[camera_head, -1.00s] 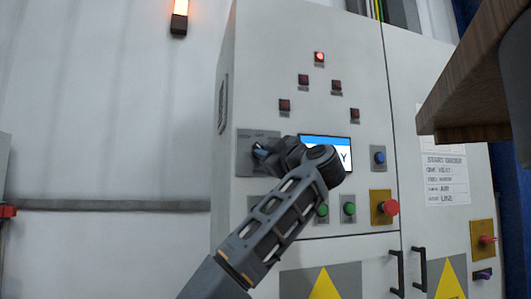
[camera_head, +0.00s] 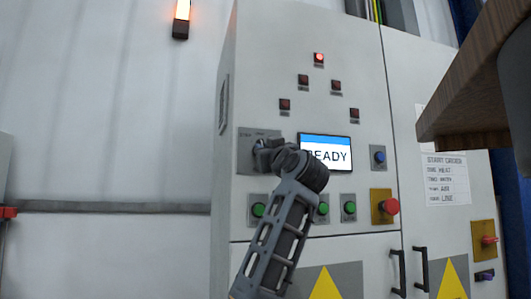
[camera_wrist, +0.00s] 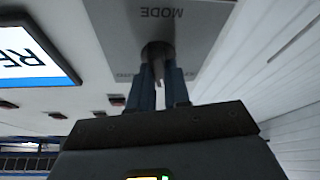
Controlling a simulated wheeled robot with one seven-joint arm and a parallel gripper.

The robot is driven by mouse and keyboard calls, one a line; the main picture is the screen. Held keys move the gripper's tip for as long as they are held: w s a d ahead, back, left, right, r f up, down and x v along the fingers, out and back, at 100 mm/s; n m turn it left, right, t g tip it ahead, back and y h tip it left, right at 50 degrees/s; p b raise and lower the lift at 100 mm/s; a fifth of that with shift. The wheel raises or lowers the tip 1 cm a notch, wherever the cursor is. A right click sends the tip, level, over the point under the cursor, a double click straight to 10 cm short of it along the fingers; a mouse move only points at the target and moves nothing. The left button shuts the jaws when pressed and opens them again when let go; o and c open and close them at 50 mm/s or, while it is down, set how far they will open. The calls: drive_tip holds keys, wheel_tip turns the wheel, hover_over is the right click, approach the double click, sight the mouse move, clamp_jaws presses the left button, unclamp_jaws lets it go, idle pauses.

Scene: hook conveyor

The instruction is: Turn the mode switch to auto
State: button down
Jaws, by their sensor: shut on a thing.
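The mode switch (camera_wrist: 158,52) is a dark knob on a grey plate (camera_wrist: 200,22) marked MODE, which appears upside down in the wrist view. My gripper (camera_wrist: 165,75) is shut on the knob, with one finger on each side of its grip bar. In the head view my gripper (camera_head: 264,150) is at the same plate (camera_head: 245,142), left of the display, and hides most of the knob. The small position labels on the plate are partly covered or too small to read fully, so I cannot tell which position the knob points to.
The display (camera_head: 325,153) reads READY. Around it are a blue button (camera_head: 378,157), green buttons (camera_head: 348,208), a red mushroom button (camera_head: 391,206) and red lamps (camera_head: 319,58), the top one lit. A brown board edge (camera_head: 480,85) juts in at upper right.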

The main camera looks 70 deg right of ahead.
drive_tip(key=m+g+h, duration=0.1)
drive_tip(key=m+g, duration=0.1)
drive_tip(key=m, duration=0.3)
drive_tip(key=m+g+h+p, duration=0.1)
drive_tip(key=m+g, duration=0.1)
drive_tip(key=m, duration=0.4)
drive_tip(key=m+g+h+p, duration=0.1)
drive_tip(key=m+g, duration=0.2)
drive_tip(key=m, duration=0.2)
drive_tip(key=shift+w+a+h, duration=0.15)
drive_tip(key=shift+w+h, duration=0.1)
drive_tip(key=shift+h, duration=0.05)
drive_tip(key=shift+m+g, duration=0.3)
drive_tip(key=shift+m, duration=0.2)
drive_tip(key=c, duration=1.1)
unclamp_jaws()
drive_tip(key=shift+r, duration=0.1)
drive_tip(key=shift+a, duration=0.1)
drive_tip(key=b+v, duration=0.1)
drive_tip(key=v, duration=0.6)
drive_tip(key=shift+s+a, duration=0.15)
drive_tip(key=shift+a, duration=0.1)
